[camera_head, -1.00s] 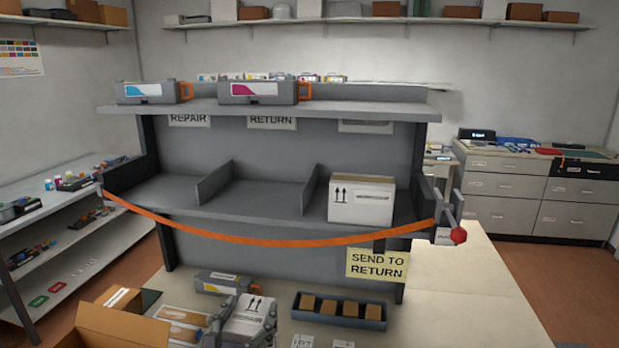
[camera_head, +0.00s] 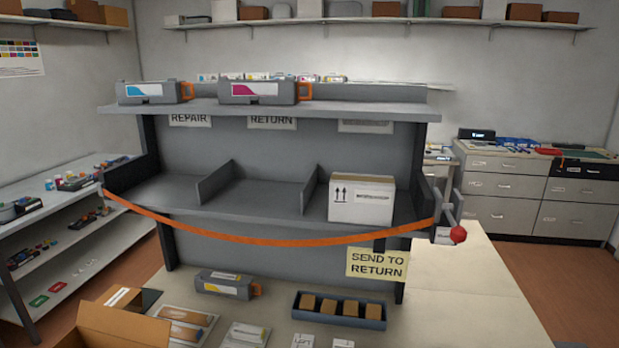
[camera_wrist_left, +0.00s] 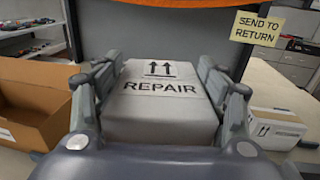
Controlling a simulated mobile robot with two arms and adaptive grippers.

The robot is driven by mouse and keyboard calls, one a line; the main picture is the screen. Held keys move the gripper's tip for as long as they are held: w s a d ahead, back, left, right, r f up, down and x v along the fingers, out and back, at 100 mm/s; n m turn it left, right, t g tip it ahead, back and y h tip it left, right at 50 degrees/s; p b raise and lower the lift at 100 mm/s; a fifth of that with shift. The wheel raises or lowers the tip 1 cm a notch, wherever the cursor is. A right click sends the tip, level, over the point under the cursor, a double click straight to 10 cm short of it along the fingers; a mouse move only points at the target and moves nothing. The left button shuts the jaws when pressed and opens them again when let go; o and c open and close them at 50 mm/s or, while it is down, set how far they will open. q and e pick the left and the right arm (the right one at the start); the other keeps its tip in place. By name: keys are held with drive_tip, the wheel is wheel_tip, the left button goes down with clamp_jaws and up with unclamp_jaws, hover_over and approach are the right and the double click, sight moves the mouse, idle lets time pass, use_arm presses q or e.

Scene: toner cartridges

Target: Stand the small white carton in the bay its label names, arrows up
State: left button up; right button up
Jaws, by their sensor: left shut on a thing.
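My left gripper (camera_wrist_left: 160,100) is shut on the small white carton (camera_wrist_left: 158,112) in the left wrist view. The carton's visible face reads REPAIR, with two printed arrows pointing away from the wrist. Neither shows in the head view. The shelf unit (camera_head: 265,212) has several bays in the head view. The REPAIR sign (camera_head: 190,120) is above the left bay (camera_head: 155,190), the RETURN sign (camera_head: 272,122) above the middle bay (camera_head: 262,195). Both bays are empty. An orange strap (camera_head: 265,242) hangs across the unit's front. My right gripper is not in view.
A larger white box (camera_head: 362,203), arrows up, fills the right bay. A SEND TO RETURN note (camera_head: 377,264) hangs below it. On the table are an open cardboard box (camera_head: 125,325), a grey cartridge (camera_head: 225,285) and a tray (camera_head: 375,324). A red knob (camera_head: 458,234) sticks out at right.

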use_arm(q)
drive_tip(key=s+a+r+y, duration=0.1)
drive_tip(key=s+a+r, duration=0.15)
drive_tip(key=s, duration=0.45)
wheel_tip(320, 180, down, 9)
drive_tip(key=b, duration=0.8)
drive_tip(key=shift+w, duration=0.1)
